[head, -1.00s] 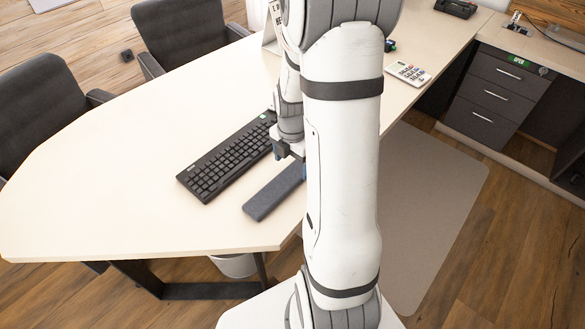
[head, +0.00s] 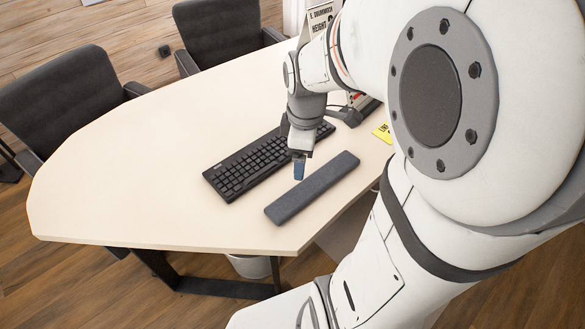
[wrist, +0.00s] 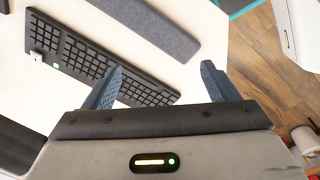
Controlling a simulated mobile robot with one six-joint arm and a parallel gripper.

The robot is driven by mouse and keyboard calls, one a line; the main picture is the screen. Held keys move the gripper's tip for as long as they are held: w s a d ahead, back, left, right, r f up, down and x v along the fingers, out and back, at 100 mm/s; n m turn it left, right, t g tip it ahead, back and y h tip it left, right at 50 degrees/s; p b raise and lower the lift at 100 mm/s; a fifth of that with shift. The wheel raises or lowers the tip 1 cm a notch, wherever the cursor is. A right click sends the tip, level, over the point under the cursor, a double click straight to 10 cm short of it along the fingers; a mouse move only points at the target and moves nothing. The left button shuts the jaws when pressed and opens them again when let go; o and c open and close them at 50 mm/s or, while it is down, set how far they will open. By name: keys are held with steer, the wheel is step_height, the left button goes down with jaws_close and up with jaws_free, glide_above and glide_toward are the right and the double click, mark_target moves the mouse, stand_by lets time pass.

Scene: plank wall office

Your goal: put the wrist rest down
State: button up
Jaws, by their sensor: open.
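The wrist rest (head: 312,187) is a long dark grey padded bar lying flat on the table, in front of the black keyboard (head: 262,160) and roughly parallel to it. In the wrist view the wrist rest (wrist: 150,27) lies beyond my fingertips, clear of them. My gripper (head: 299,168) is above the table between keyboard and wrist rest in the head view. In the wrist view my gripper (wrist: 160,82) shows two blue fingers spread wide with nothing between them. The far end of the keyboard is partly hidden by my arm in the head view.
The pale table (head: 130,170) has a wide clear area left of the keyboard. Two dark chairs stand along its far side. A yellow card (head: 383,132) and a sign (head: 320,18) are near my arm.

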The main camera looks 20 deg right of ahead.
steer(key=s+a+r+m, duration=0.1)
steer(key=s+a+m, duration=0.1)
steer(key=m, duration=0.4)
steer(key=s+a+r+m+t, duration=0.1)
steer(key=s+a+r+m, duration=0.1)
steer(key=s+m, duration=0.3)
steer(key=shift+s+a+r+m, duration=0.2)
steer(key=shift+a+r+m, duration=0.15)
steer(key=shift+a, duration=0.35)
steer(key=shift+r+p, duration=0.9)
steer(key=shift+r, duration=0.05)
